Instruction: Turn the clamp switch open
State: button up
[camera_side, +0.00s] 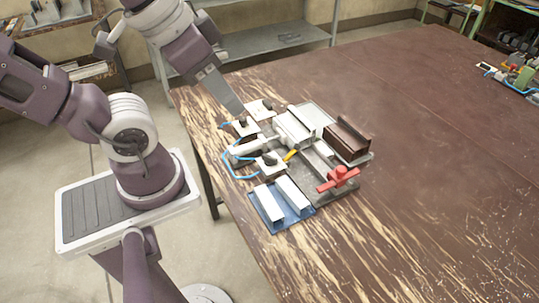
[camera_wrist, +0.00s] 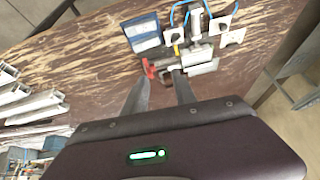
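The clamp fixture (camera_side: 320,193) is a grey plate on the brown table, with a white clamp body (camera_side: 295,129). A small yellow lever (camera_side: 290,156) and a red handle (camera_side: 338,178) are on it; the frames do not make clear which is the clamp switch. Both also show in the wrist view, the yellow lever (camera_wrist: 176,50) up from my fingers and the red handle (camera_wrist: 149,68) near the left fingertip. My gripper (camera_wrist: 161,80) is open, its fingers apart with nothing held. In the side view my gripper (camera_side: 238,108) is above the fixture's left end, its finger gap not visible.
White blocks with black knobs (camera_side: 270,163) and blue tubes (camera_side: 229,160) stand at the fixture's left. A blue tray (camera_side: 295,220) with white profiles lies in front. A dark brown block (camera_side: 347,141) sits at the right.

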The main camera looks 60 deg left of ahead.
jog(key=w+a+f+m+g+y, duration=0.1)
jog(key=w+a+f+m+g, duration=0.15)
jog(key=w+f, duration=0.2)
jog(key=m+g+h, duration=0.1)
jog(key=m+g, duration=0.2)
jog(key=m, duration=0.6)
send_over(270, 157)
notch_tip(270, 157, down, 13)
jog(key=shift+a, duration=0.1)
notch_tip(270, 157, down, 7)
jog(key=shift+f, duration=0.1)
grip_shut()
